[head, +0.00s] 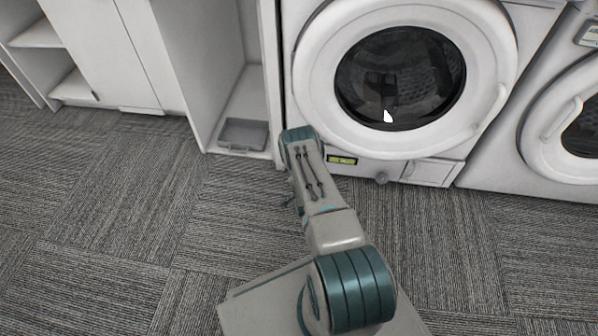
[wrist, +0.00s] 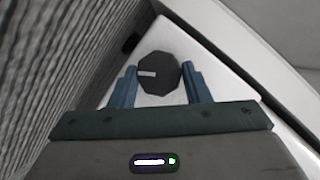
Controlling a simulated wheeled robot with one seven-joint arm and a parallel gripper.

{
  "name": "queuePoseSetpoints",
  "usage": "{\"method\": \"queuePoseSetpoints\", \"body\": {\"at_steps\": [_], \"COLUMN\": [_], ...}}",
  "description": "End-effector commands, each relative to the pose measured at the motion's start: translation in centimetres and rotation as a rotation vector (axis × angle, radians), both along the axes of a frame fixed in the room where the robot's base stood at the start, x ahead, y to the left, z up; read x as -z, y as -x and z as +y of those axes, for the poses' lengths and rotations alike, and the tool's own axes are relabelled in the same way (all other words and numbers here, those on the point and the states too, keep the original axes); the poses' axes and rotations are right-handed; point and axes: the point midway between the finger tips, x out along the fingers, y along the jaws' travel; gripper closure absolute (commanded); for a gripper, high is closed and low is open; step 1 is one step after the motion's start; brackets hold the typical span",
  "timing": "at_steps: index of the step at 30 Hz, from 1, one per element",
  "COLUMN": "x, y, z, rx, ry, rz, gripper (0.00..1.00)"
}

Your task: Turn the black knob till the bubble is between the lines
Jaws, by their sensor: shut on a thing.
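The black knob (wrist: 165,67) shows in the wrist view, many-sided, with a white mark pointing left in the picture. My gripper (wrist: 159,76) has its blue fingers on either side of the knob and is shut on it. In the head view my arm hides the knob and the fingers. A yellow-green level window (head: 341,160) sits low on the front of the washing machine (head: 402,168), just right of my wrist. Dark marks show in it, but it is too small to tell where the bubble stands against the lines.
The washer's round door (head: 312,75) is closed above my wrist. An open cabinet (head: 195,75) with a grey tray (head: 243,134) stands at left, a second machine (head: 500,155) at right. The carpet in front is clear.

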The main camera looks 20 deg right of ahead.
Motion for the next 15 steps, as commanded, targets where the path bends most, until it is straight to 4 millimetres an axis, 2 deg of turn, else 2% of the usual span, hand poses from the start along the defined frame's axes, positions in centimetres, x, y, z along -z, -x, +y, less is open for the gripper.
{"method": "queuePoseSetpoints", "body": {"at_steps": [15], "x": [0.73], "y": [0.47], "z": [-0.4], "rx": [0.007], "ry": [-0.351], "rz": [-0.232], "gripper": [0.8]}}
